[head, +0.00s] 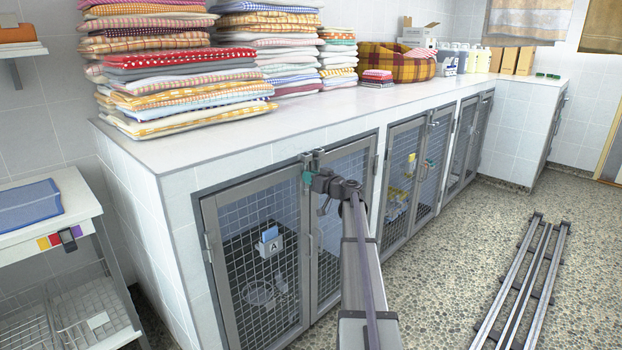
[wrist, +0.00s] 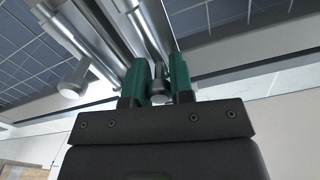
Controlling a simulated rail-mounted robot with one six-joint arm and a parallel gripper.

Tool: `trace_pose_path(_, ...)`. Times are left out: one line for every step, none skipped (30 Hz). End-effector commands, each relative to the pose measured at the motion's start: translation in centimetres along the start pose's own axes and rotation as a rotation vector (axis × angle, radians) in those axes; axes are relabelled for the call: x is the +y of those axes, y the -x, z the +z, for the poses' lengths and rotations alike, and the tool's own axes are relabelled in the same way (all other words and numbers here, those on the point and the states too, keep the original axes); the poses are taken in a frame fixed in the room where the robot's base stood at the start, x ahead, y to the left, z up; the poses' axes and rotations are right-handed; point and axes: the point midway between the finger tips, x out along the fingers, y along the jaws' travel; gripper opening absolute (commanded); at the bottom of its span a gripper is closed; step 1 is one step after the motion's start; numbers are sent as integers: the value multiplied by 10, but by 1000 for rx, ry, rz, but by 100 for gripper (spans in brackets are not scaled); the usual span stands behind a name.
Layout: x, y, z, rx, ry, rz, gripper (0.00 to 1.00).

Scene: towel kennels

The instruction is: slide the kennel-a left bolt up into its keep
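Kennel A is the nearest kennel, with two mesh doors; its left door (head: 262,282) carries a tag (head: 268,247) marked A. My gripper (head: 310,168), with teal fingertips, is at the top of the frames where the two doors meet. In the wrist view the teal fingers (wrist: 157,85) stand close on both sides of a small grey bolt knob (wrist: 158,88), which fills the gap between them. They look shut on it. The bolt's tip and its keep are hidden or too small to make out. Kennel A's doors look closed.
A second grey knob or handle (wrist: 75,79) sticks out beside the fingers in the wrist view. The white counter (head: 330,105) overhangs the doors and bears towel stacks (head: 185,75). Floor rails (head: 522,285) lie at the right. A white trolley (head: 75,205) stands at the left.

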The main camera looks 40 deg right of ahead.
Motion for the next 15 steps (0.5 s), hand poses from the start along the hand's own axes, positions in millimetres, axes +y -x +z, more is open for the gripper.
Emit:
trace_pose_path(0,-1,-1,3,-3,0,26)
trace_pose_path(0,-1,-1,3,-2,0,28)
trace_pose_path(0,-1,-1,2,-2,0,32)
trace_pose_path(0,-1,-1,2,-2,0,35)
trace_pose_path(0,-1,-1,2,-2,0,38)
trace_pose_path(0,0,-1,2,-2,0,42)
trace_pose_path(0,0,-1,2,-2,0,45)
trace_pose_path(0,0,0,2,-2,0,47)
trace_pose_path(0,0,0,1,-1,0,47)
trace_pose_path(0,0,0,1,-1,0,47)
trace_pose_path(0,0,0,1,-1,0,47)
trace_pose_path(0,0,0,1,-1,0,47)
trace_pose_path(0,0,0,1,-1,0,47)
trace_pose_path(0,0,0,1,-1,0,47)
trace_pose_path(0,1,0,1,-1,0,47)
